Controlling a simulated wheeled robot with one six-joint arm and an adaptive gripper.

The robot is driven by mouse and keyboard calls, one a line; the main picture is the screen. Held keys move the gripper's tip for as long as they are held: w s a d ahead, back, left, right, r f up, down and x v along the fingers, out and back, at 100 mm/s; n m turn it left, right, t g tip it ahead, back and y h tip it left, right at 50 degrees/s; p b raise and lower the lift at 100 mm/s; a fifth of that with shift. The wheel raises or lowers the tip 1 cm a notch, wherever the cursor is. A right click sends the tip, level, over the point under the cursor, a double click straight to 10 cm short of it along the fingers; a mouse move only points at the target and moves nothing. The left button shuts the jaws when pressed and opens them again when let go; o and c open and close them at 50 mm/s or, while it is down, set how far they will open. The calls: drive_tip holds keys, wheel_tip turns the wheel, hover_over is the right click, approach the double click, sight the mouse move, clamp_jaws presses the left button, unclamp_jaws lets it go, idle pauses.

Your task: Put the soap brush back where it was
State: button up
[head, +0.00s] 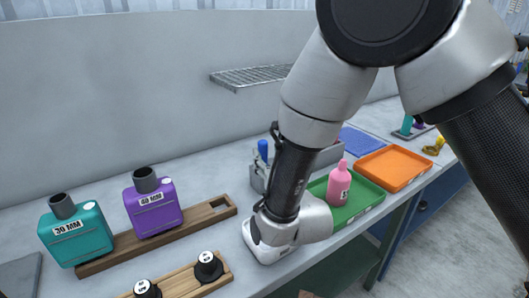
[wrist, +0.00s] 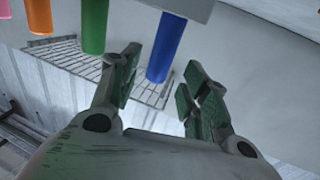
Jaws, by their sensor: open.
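In the head view, a blue handle (head: 263,150) stands upright in a grey holder (head: 257,179), partly hidden by my arm. In the wrist view, a blue handle (wrist: 166,48) meets a grey block at the top edge, beside green (wrist: 96,26), orange (wrist: 40,15) and pink (wrist: 4,8) handles. My gripper (wrist: 163,68) is open, with the blue handle in line with the gap between its green-padded fingers. I cannot tell whether the handle is between them or beyond. No bristles show, so I cannot tell which is the soap brush. My arm hides the gripper in the head view.
A pink bottle (head: 339,184) stands on a green tray (head: 368,192); an orange tray (head: 394,167) is farther right. A wire shelf (head: 250,75) juts from the wall.

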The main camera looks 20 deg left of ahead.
drive_tip(key=w+d+r+m+g+h, duration=0.1)
drive_tip(key=w+d+r, duration=0.15)
drive_tip(key=d, duration=0.55)
drive_tip(key=w+d+r+m+g+h, duration=0.15)
drive_tip(key=d+r, duration=0.25)
drive_tip(key=d, duration=0.4)
drive_tip(key=w+d+r+m+g+h, duration=0.1)
drive_tip(key=w+d+r+g+h, duration=0.15)
drive_tip(key=d, duration=0.55)
drive_tip(key=s+d+r+m+g+h, duration=0.1)
drive_tip(key=s+d+r, duration=0.1)
drive_tip(key=s+d, duration=0.5)
drive_tip(key=s+d+r+m+g+h, duration=0.1)
drive_tip(key=s+d+r+h, duration=0.1)
drive_tip(key=d, duration=1)
drive_tip(key=s+d+g+h, duration=0.1)
drive_tip(key=s+d, duration=0.4)
drive_tip(key=s, duration=0.3)
drive_tip(key=s+d+m+g+h, duration=0.1)
drive_tip(key=s+d+g, duration=0.1)
drive_tip(key=s+d, duration=0.4)
drive_tip(key=shift+s+r+g, duration=0.3)
drive_tip(key=shift+s, duration=0.65)
drive_tip(key=shift+m, duration=0.25)
